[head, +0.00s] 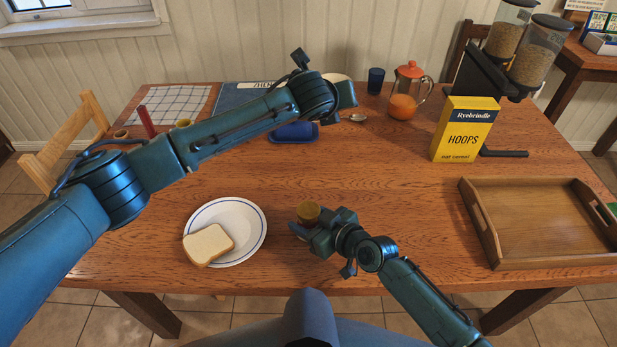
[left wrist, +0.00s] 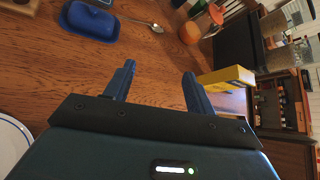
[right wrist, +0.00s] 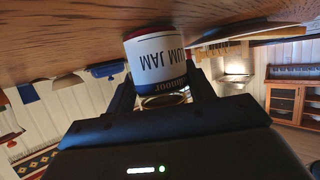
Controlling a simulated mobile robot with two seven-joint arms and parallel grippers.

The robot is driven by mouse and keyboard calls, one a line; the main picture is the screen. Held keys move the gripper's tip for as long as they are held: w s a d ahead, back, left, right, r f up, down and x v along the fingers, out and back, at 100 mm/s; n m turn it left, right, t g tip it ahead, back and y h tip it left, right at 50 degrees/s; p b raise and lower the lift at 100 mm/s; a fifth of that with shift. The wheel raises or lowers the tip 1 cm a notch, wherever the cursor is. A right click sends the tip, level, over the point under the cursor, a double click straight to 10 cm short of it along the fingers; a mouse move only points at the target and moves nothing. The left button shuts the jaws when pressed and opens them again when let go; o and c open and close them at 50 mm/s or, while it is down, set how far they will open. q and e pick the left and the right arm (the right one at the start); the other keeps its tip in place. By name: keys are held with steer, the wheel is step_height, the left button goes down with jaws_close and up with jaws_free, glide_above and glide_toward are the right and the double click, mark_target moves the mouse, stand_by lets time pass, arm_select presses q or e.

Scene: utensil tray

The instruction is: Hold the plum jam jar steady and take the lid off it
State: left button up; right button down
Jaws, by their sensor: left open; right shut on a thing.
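My right gripper (right wrist: 160,88) is shut on the jar, one finger on each side. Its arm partly hides the jar in the head view. My left gripper (left wrist: 157,82) is open and empty above the table, away from the jar. Its fingers are hard to make out in the head view.
A plate (head: 253,240) with a bread slice (head: 208,245) lies left of the jar. A blue butter dish (head: 293,132), orange jug (head: 404,95), yellow Hoops box (head: 465,130) and wooden tray (head: 535,262) stand farther back or right. The table's middle is clear.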

arm_select(q)
steer(key=s+a+f+g+y, duration=0.2)
steer(key=s+a+f+g, duration=0.1)
steer(key=s+f+g, duration=0.25)
steer(key=m+g+y, duration=0.1)
steer(key=g+y, duration=0.1)
steer(key=g, duration=0.3)
glide_above(308, 209)
step_height(308, 209, down, 2)
steer(key=shift+f, duration=0.15)
step_height(308, 209, down, 8)
steer(key=shift+s+r, duration=0.1)
